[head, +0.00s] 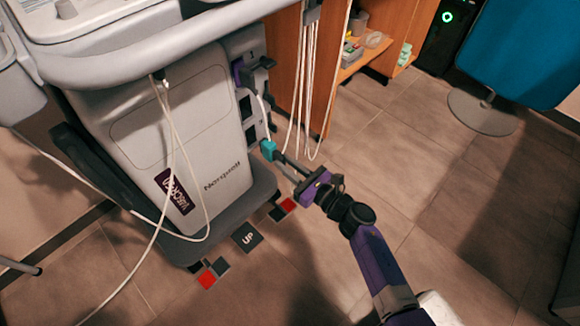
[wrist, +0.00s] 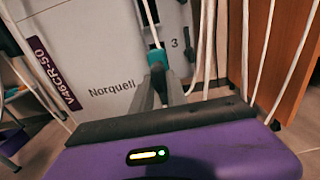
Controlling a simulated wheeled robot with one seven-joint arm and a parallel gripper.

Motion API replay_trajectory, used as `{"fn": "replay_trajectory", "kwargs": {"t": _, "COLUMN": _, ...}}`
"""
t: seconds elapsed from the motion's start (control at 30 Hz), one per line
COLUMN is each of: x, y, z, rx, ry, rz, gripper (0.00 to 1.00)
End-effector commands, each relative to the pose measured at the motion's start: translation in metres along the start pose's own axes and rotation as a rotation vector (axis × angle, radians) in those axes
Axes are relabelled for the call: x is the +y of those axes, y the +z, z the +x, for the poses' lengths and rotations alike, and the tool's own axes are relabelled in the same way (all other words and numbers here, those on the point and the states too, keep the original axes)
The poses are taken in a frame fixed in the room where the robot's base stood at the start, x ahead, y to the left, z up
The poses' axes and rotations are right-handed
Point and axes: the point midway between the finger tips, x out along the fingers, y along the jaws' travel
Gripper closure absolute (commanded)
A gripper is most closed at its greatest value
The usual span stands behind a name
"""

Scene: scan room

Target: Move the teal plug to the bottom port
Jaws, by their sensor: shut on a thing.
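The teal plug (head: 268,148) is between the fingertips of my gripper (head: 279,159), which is shut on it. A white cable runs up from the plug. The plug is close to the lower end of the port panel (head: 255,92) on the grey machine's side; I cannot tell whether it touches the panel. In the wrist view the teal plug (wrist: 156,57) shows beyond the fingers, left of a printed 3. The bottom port is not clearly visible. A dark port (head: 245,106) shows higher on the panel, and a purple plug (head: 239,72) is at the top.
The grey machine (head: 180,130) stands on the left with loose white cables in front. More white cables (head: 307,90) hang beside a wooden cabinet (head: 284,60), close to my gripper. A teal chair (head: 525,45) stands at the back right. The tiled floor (head: 440,180) on the right is clear.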

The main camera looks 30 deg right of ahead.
Motion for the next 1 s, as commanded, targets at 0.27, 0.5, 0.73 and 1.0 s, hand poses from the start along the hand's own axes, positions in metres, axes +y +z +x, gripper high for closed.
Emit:
{"fn": "replay_trajectory", "kwargs": {"t": 0.27, "x": 0.0, "y": 0.0, "z": 0.013, "rx": -0.002, "ry": 0.002, "rz": -0.001, "gripper": 1.0}}
{"fn": "replay_trajectory", "kwargs": {"t": 0.5, "x": 0.0, "y": -0.001, "z": 0.023, "rx": 0.0, "ry": 0.001, "rz": 0.0, "gripper": 1.0}}
{"fn": "replay_trajectory", "kwargs": {"t": 0.73, "x": 0.0, "y": 0.0, "z": 0.031, "rx": -0.001, "ry": 0.001, "rz": 0.0, "gripper": 1.0}}
{"fn": "replay_trajectory", "kwargs": {"t": 1.0, "x": 0.0, "y": 0.001, "z": 0.033, "rx": -0.001, "ry": 0.001, "rz": 0.0, "gripper": 1.0}}
